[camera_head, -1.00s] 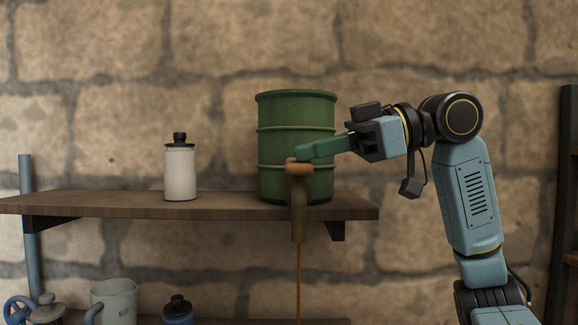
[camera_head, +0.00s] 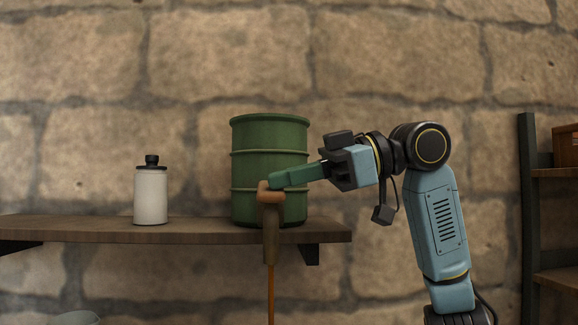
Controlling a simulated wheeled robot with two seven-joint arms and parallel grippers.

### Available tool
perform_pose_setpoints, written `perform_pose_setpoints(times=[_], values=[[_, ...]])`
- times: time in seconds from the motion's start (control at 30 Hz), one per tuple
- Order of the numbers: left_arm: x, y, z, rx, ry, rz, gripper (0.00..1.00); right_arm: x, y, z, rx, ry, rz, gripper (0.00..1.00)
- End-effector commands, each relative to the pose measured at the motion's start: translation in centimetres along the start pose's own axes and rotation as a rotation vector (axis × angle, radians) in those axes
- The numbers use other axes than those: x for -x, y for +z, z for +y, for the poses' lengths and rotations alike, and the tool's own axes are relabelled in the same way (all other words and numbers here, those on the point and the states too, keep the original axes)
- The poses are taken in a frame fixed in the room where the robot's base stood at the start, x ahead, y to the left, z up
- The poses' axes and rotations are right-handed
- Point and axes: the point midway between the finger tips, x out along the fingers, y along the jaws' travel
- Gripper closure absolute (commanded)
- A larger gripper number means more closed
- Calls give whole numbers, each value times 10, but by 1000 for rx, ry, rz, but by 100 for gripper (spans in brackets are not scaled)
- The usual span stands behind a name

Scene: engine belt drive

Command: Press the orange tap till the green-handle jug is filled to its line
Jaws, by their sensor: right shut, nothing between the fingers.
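The orange tap (camera_head: 267,195) sticks out at the front of a green barrel (camera_head: 270,140) on the wooden shelf. My right gripper (camera_head: 277,182) is shut with nothing in it, and its fingertips rest at the top of the tap. An orange-brown stream (camera_head: 270,292) runs down from the tap's spout and leaves the bottom of the view. The green-handle jug is not in view, so its fill level is hidden. My left gripper is not in view.
A white canister (camera_head: 151,192) with a black lid stands on the wooden shelf (camera_head: 110,230), left of the barrel. A grey rim (camera_head: 78,318) shows at the bottom left. A dark rack (camera_head: 529,215) stands at the far right.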

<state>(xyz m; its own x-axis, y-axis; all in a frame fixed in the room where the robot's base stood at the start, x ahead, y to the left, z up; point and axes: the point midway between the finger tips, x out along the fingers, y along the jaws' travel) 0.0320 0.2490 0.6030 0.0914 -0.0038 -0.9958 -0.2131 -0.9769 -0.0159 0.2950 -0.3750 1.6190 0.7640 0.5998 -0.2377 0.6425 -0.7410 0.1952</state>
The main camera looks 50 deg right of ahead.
Motion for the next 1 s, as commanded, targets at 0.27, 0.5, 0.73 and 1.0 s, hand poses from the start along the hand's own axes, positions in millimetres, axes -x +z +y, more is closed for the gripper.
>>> perform_pose_setpoints(times=[0.27, 0.5, 0.73, 1.0], values=[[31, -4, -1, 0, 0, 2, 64, 2, -31, 1, 3, -9, 1, 100], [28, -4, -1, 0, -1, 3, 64, 34, -38, 0, 3, -8, 6, 100], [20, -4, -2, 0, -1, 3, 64, 81, -38, 0, 3, -11, 6, 100], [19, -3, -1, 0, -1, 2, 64, 102, -39, 1, 4, -13, 3, 100]])
